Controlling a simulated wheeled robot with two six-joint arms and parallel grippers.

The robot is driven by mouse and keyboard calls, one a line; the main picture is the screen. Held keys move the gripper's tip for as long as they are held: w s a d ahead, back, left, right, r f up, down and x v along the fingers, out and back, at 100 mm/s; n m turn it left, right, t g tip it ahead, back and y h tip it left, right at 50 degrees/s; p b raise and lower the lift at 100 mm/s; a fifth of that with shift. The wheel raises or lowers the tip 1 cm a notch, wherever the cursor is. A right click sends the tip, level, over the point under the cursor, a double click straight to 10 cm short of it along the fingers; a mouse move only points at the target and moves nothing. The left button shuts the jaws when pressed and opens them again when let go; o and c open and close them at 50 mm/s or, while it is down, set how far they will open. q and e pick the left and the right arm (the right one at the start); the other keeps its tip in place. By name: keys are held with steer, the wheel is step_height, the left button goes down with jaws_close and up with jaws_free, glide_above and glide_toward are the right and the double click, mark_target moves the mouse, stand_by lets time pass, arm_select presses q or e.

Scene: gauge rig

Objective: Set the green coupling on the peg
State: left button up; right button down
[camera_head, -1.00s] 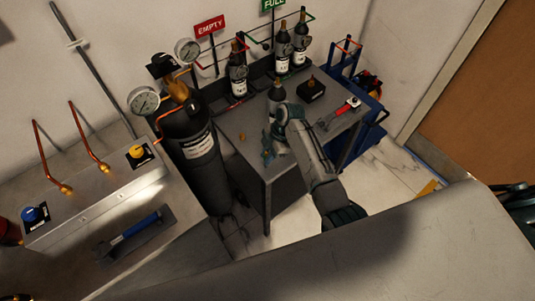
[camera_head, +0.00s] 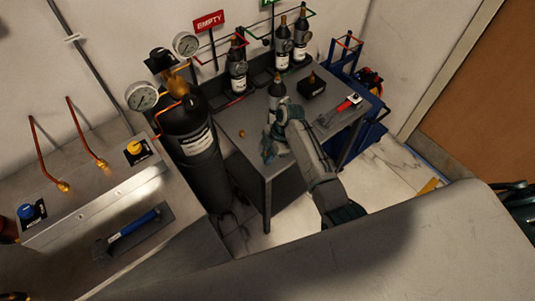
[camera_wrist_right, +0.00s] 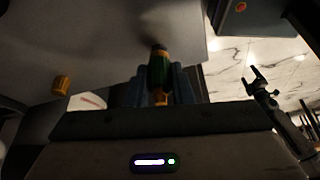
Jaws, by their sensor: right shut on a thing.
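The green coupling (camera_wrist_right: 158,72), a green body with brass ends, is between the fingers of my right gripper (camera_wrist_right: 163,85) in the right wrist view. The gripper is shut on it. In the head view my right gripper (camera_head: 268,150) is over the near-left part of the grey table (camera_head: 240,120), and the coupling cannot be made out there. A small brass piece stands on the table left of the gripper (camera_head: 241,133); it also shows in the wrist view (camera_wrist_right: 62,84). I cannot tell whether it is the peg. My left gripper is out of view.
A small dark bottle (camera_head: 277,90) stands just behind my right gripper. A black block (camera_head: 312,84) and a red-handled tool (camera_head: 343,108) lie farther right. A large dark cylinder (camera_head: 196,145) with gauges stands left of the table. The table's left-front area is mostly clear.

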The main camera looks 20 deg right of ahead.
steer(key=shift+f, duration=0.2)
stand_by(0.5)
steer(key=c, duration=0.9)
jaws_free()
steer(key=shift+o, duration=0.2)
steer(key=shift+r, duration=0.1)
steer(key=b+v, duration=0.3)
steer(key=v, duration=0.7)
steer(key=shift+r, duration=0.3)
